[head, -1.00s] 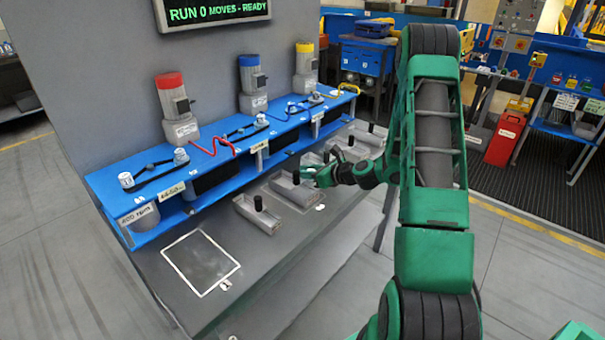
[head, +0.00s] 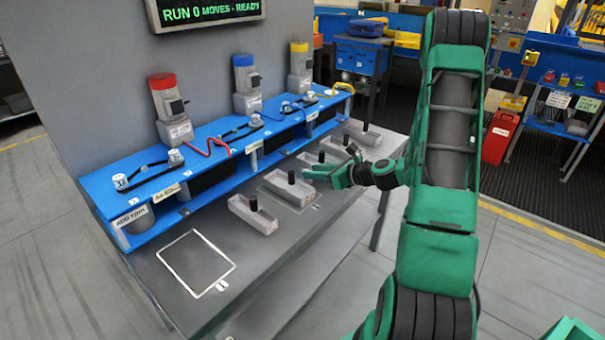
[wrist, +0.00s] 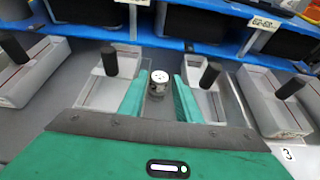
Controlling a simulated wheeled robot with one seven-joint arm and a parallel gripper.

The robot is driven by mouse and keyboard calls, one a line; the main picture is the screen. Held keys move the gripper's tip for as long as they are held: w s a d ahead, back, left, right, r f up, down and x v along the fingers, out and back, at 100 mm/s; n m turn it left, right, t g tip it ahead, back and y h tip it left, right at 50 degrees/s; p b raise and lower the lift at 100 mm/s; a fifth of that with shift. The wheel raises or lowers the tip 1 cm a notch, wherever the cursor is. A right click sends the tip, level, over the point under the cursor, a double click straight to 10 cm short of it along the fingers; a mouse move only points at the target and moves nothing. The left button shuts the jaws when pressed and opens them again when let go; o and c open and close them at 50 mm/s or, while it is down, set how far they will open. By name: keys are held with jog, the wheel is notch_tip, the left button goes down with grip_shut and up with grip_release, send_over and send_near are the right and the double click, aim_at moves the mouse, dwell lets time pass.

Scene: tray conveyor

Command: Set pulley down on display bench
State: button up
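The pulley (wrist: 160,83) is a small silver-grey cylinder with a pale, dark-spotted top. In the wrist view it is upright between my gripper's two green fingers, with a narrow gap on each side. My gripper (wrist: 160,98) is open around it. It appears to be standing on the grey bench, though its base is hard to make out. In the head view my gripper (head: 337,174) is low over the grey bench (head: 268,262), among the grey trays, and the pulley cannot be made out there.
Grey trays with black posts (wrist: 112,82) (wrist: 206,95) flank my fingers closely. More trays (head: 252,214) line the bench. Behind them is a blue shelf (head: 225,160) with motors and belts. A white-outlined rectangle (head: 197,262) at the bench's near left is empty.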

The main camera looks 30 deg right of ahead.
jog(key=v, duration=0.4)
jog(key=shift+s, duration=0.2)
jog(key=s+a+n+g, duration=0.1)
jog(key=n, duration=0.1)
jog(key=s+a+n+g, duration=0.1)
jog(key=a+n, duration=0.1)
jog(key=s+a+n+g, duration=0.1)
jog(key=a+n, duration=0.1)
jog(key=shift+r+n+y, duration=0.3)
jog(key=shift+n+y, duration=0.1)
jog(key=s+n+g, duration=0.1)
jog(key=s+n, duration=0.1)
jog(key=s+a+n+g, duration=0.1)
jog(key=s+n, duration=0.1)
jog(key=s+a+r+n+g+h, duration=0.1)
jog(key=s+n, duration=0.1)
jog(key=shift+a, duration=0.2)
jog(key=s+r+n+g+h, duration=0.2)
jog(key=s+r+n, duration=0.3)
jog(key=s, duration=0.7)
jog(key=s+r+n+g+h, duration=0.2)
jog(key=s+r+n+g, duration=0.2)
jog(key=s, duration=0.9)
jog(key=r+n, duration=0.1)
jog(key=n, duration=0.2)
jog(key=shift+s+d+n+g, duration=0.2)
jog(key=shift+d+n+g, duration=0.15)
jog(key=shift+n+g, duration=0.05)
jog(key=shift+w+f, duration=0.2)
jog(key=shift+w, duration=0.45)
